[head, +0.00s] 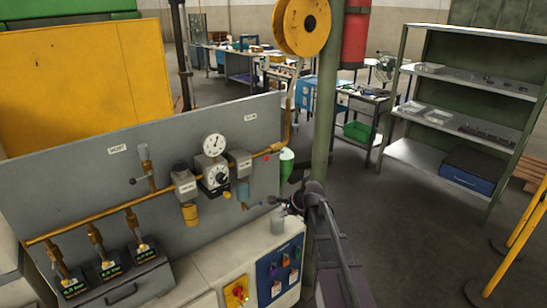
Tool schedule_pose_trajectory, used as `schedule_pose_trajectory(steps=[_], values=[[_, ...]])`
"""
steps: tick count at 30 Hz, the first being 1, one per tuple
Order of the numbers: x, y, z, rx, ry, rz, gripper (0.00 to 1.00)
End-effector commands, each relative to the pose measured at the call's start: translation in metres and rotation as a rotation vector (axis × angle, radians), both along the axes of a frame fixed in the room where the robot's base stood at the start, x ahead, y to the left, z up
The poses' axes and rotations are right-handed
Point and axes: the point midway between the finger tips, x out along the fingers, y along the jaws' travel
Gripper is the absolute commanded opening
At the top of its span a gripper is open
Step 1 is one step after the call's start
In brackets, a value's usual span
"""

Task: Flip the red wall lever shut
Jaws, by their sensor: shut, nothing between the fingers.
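A small red part (266,157) shows on the grey wall panel near the right end of the yellow pipe. It may be the red lever; it is too small to tell its position. My gripper (284,207) is below and a little right of it, in front of the panel's right end and near the cabinet top. It is shut and empty, apart from the red part. My arm comes up from the bottom right and hides some of what is behind it.
The yellow pipe (110,213) carries gauges and valves along the panel (60,180). A grey bottle-like object (278,221) stands close under my gripper. A green post (324,110) rises just behind my arm. A red-knobbed switch (237,293) is on the cabinet front.

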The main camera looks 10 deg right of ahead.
Motion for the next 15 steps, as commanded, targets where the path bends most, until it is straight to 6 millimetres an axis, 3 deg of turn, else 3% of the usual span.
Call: schedule_pose_trajectory(steps=[3,15], values=[[0.027,-0.005,0.02,0.109,0.007,-0.131,0.0],[0.1,-0.03,0.075,0.518,0.062,-0.551,0.0]])
